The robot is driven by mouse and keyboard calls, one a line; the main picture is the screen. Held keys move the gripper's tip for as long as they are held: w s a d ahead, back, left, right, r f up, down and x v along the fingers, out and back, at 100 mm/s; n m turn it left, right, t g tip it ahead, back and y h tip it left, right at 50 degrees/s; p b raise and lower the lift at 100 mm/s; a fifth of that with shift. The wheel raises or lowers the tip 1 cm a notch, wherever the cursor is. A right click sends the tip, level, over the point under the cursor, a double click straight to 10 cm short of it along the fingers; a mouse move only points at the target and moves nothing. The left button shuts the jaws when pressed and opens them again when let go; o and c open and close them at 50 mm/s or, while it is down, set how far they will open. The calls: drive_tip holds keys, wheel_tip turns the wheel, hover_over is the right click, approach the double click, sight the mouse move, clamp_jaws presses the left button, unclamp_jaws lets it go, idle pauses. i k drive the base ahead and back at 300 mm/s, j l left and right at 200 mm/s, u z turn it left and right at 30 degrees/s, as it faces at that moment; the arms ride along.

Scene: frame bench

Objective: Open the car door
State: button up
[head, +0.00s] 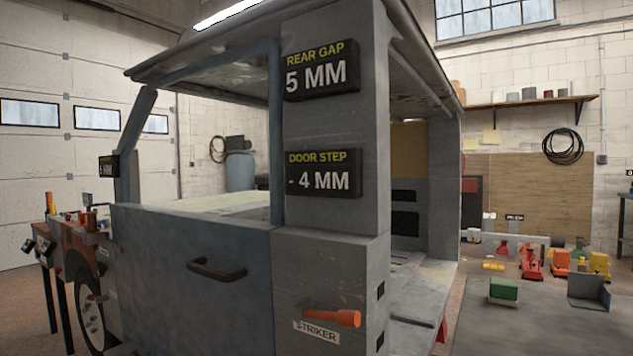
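The car door (160,255) is a blue-grey panel with an open window frame above it, on the left side of a grey vehicle cab. A dark pull handle (216,270) sits near its rear edge. The door's rear edge lies against the grey rear pillar (335,260), with only a thin seam showing, so the door looks closed. The lower edge of the door is cut off by the frame. My gripper does not show in this view, so its place relative to the handle cannot be seen.
An orange-handled part (333,316) sticks out from the pillar above a STRIKER label (316,332). Signs on the pillar read REAR GAP 5 MM (321,72) and DOOR STEP -4 MM (323,173). A bench (545,325) with tools stands at right.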

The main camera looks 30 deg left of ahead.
sight(190, 284)
drive_tip(key=u, duration=1.55)
